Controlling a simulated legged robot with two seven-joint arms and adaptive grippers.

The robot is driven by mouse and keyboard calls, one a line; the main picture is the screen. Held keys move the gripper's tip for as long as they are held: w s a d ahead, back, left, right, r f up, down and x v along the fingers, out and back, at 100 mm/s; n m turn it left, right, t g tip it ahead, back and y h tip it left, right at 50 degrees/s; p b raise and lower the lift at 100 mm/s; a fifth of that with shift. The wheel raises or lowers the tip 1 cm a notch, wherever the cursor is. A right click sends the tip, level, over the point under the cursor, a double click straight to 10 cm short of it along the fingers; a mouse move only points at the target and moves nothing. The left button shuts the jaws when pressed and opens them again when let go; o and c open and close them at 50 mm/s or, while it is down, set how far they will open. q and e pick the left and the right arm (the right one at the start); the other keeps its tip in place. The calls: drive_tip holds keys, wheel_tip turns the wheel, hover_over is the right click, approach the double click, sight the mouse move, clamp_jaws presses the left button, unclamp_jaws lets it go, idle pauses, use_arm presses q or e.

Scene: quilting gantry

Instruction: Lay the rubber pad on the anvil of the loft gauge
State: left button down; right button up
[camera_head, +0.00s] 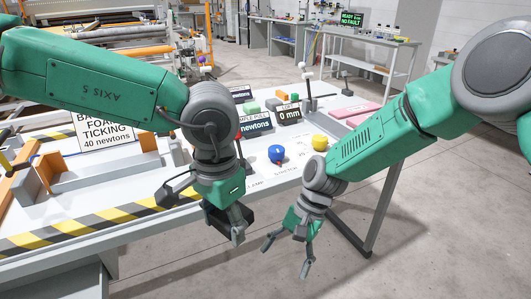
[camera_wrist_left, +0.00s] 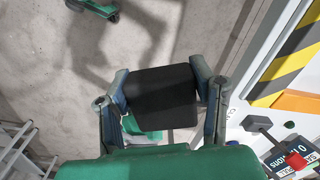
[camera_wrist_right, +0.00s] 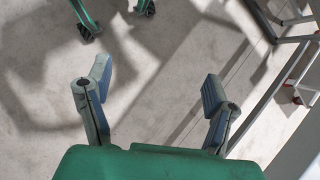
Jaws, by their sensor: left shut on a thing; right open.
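My left gripper (camera_head: 236,226) is shut on a black, flat, squarish rubber pad (camera_wrist_left: 162,97), held between its two fingers. It hangs past the front edge of the table, over the floor. In the head view the pad is partly hidden by the gripper. The loft gauge, with a display reading 0 mm (camera_head: 289,113), stands toward the back right of the table, with an upright post (camera_head: 308,88) near it. I cannot clearly make out its anvil. My right gripper (camera_head: 286,258) is open and empty over the floor, right of the left one; its spread fingers (camera_wrist_right: 155,90) also show in the right wrist view.
The white table (camera_head: 100,212) has a yellow-black striped front edge. A blue knob (camera_head: 276,153) and a yellow knob (camera_head: 319,142) stand on it. Green blocks (camera_head: 253,108), a newtons display (camera_head: 255,127) and pink pads (camera_head: 356,110) lie farther back. A foam ticking sign (camera_head: 103,133) stands left.

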drive_tip(key=w+a+r+m+g+y, duration=0.1)
drive_tip(key=w+a+r, duration=0.1)
drive_tip(key=r, duration=0.5)
drive_tip(key=w+a+r+g, duration=0.1)
drive_tip(key=w+a+r, duration=0.15)
drive_tip(key=r, duration=0.45)
drive_tip(key=g, duration=0.1)
approach(218, 218)
drive_tip(key=w+d, duration=0.4)
drive_tip(key=shift+y, duration=0.3)
drive_tip(key=x, duration=1.2)
drive_tip(key=shift+s, duration=0.2)
drive_tip(key=c, duration=1)
drive_tip(key=o, duration=1)
drive_tip(key=shift+r, duration=0.1)
